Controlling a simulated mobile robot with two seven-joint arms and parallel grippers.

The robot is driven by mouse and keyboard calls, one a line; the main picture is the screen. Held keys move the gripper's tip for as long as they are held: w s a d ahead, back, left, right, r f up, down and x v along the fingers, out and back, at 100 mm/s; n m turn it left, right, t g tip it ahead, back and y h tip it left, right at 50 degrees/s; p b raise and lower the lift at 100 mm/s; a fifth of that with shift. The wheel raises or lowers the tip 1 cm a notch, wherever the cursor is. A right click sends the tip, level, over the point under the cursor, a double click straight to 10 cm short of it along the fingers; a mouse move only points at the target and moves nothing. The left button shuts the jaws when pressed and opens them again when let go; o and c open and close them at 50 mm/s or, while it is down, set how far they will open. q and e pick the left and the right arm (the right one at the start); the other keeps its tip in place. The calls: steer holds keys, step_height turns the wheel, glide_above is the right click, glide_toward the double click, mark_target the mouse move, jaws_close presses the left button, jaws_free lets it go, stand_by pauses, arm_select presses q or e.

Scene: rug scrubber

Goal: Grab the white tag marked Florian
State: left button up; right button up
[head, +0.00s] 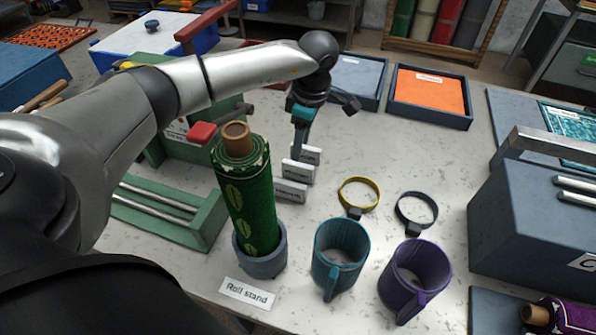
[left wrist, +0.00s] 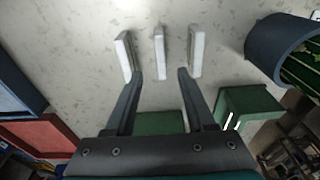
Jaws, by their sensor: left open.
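Three small white tags stand in a row on the pale speckled table in the head view: a near tag (head: 290,191), a middle tag (head: 298,172) and a far tag (head: 307,153). Their lettering is too small to read, so I cannot tell which says Florian. My left gripper (head: 298,146) points down over the row, at its far end. In the left wrist view my left gripper (left wrist: 160,74) is open and empty. The middle of the three upright plates (left wrist: 160,52) lies between its finger lines, just beyond the tips; the outer two line up roughly with the fingers. My right gripper is not visible.
A green patterned roll (head: 245,190) stands in a grey-blue holder (head: 262,263) left of the tags, close to my forearm. A green frame (head: 170,215) lies farther left. A teal mug (head: 340,255), a purple mug (head: 416,275) and a yellow ring (head: 359,193) are to the right.

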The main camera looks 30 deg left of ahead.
mark_target(298, 164)
arm_select(q)
steer(key=shift+s+a+f, duration=0.1)
steer(key=shift+a+f, duration=0.05)
steer(key=shift+f, duration=1.35)
steer(key=shift+s+a+f, duration=0.1)
steer(key=shift+f, duration=1.4)
jaws_close()
